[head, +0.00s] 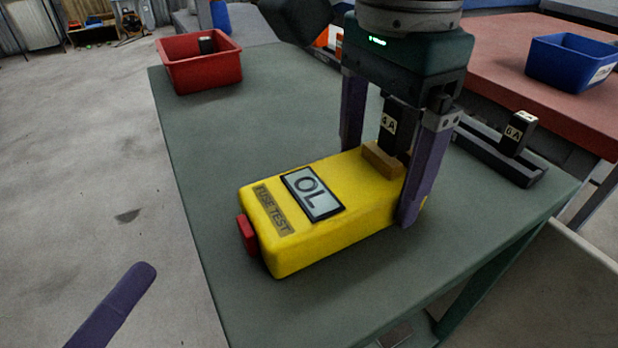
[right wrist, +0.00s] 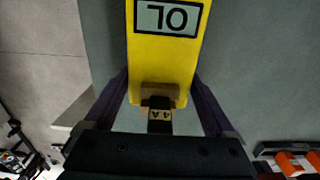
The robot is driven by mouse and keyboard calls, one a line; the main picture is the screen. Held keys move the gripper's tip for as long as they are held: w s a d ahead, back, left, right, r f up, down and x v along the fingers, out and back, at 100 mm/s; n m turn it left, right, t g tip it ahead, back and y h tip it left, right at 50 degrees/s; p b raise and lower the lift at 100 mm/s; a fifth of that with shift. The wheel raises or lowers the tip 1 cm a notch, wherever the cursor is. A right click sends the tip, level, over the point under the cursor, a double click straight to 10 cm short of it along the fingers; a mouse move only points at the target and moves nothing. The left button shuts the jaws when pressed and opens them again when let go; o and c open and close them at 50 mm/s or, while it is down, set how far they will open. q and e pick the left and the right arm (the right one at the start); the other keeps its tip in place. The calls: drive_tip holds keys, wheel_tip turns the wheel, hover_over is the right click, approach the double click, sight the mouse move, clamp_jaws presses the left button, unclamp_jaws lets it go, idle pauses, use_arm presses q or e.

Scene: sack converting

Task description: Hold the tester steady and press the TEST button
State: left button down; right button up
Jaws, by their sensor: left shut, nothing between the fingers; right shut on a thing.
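The yellow fuse tester (head: 330,235) lies on the green table, its display (head: 312,193) reading OL. The red button (head: 247,234) is on its left end face. A black 4A fuse (head: 388,128) stands upright in the tan socket (head: 382,159) at the other end; the fuse label also shows in the right wrist view (right wrist: 160,114). My right gripper (head: 380,186) is shut on the tester, one finger on each long side at the socket end. My left gripper (head: 145,275) is shut and empty, left of the table and apart from the button; only purple finger shows.
A red bin (head: 200,72) with a dark item inside stands at the table's far left corner. A black rack (head: 488,150) holding a 6A fuse (head: 516,134) is at right. A blue bin (head: 570,62) stands on a red table behind. The table left of the tester is clear.

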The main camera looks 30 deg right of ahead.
drive_tip(key=o, duration=1.4)
wheel_tip(320, 180, up, 12)
drive_tip(key=shift+r, duration=0.1)
